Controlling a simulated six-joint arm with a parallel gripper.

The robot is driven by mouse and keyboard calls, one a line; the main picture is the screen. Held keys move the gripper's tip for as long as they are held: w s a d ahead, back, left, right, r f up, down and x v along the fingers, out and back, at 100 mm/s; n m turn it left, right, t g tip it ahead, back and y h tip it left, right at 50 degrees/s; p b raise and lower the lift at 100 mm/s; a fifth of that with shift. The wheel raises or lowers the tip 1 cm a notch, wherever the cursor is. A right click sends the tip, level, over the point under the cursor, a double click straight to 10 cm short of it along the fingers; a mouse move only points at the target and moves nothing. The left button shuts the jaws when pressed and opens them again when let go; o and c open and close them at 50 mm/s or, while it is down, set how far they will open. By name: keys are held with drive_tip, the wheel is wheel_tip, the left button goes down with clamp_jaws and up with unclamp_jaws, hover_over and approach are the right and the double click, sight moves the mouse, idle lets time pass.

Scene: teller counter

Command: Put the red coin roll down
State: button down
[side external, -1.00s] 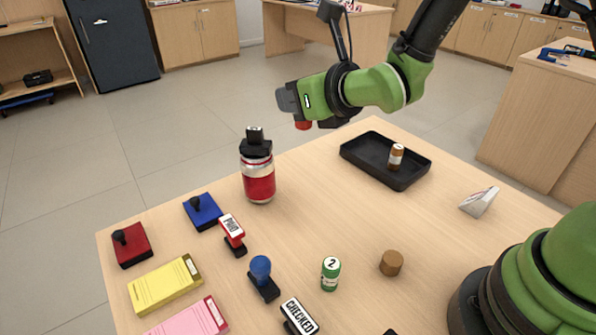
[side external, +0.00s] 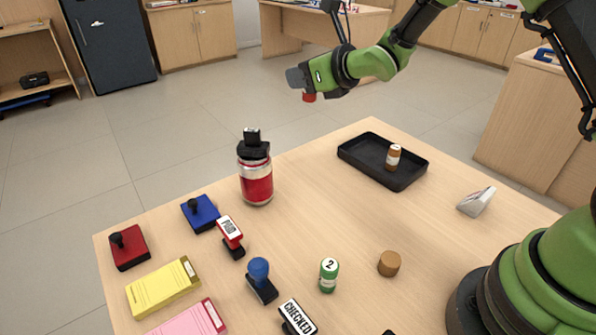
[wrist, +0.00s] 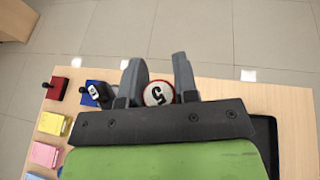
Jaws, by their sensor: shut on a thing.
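My gripper (side external: 299,78) is raised above the far edge of the counter. It is shut on the red coin roll (side external: 309,97), whose red end shows below the fingers in the side view. In the wrist view, the roll's white round end (wrist: 157,94) with a "5" and a red rim sits between the two fingers. The roll is in the air, clear of the counter (side external: 320,190). Most of its side is hidden by the gripper.
A black tray (side external: 348,157) holds a brown roll (side external: 393,158). A red bottle (side external: 256,183) stands at the back left. A green roll (side external: 329,275), a brown cylinder (side external: 389,263), stamps, ink pads and paper pads lie nearer. The counter's middle is clear.

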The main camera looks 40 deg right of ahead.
drive_tip(key=w+f+y, duration=0.1)
drive_tip(key=f, duration=0.3)
drive_tip(key=w+f+n, duration=0.1)
drive_tip(key=f, duration=0.4)
drive_tip(key=w+f+n+y, duration=0.1)
drive_tip(key=f, duration=0.4)
drive_tip(key=shift+a+f+g+y, duration=0.1)
drive_tip(key=shift+a+g+y, duration=0.2)
drive_tip(key=shift+a+g, duration=0.1)
drive_tip(key=shift+f, duration=2.25)
drive_tip(key=shift+f, duration=0.15)
drive_tip(key=c, duration=0.9)
unclamp_jaws()
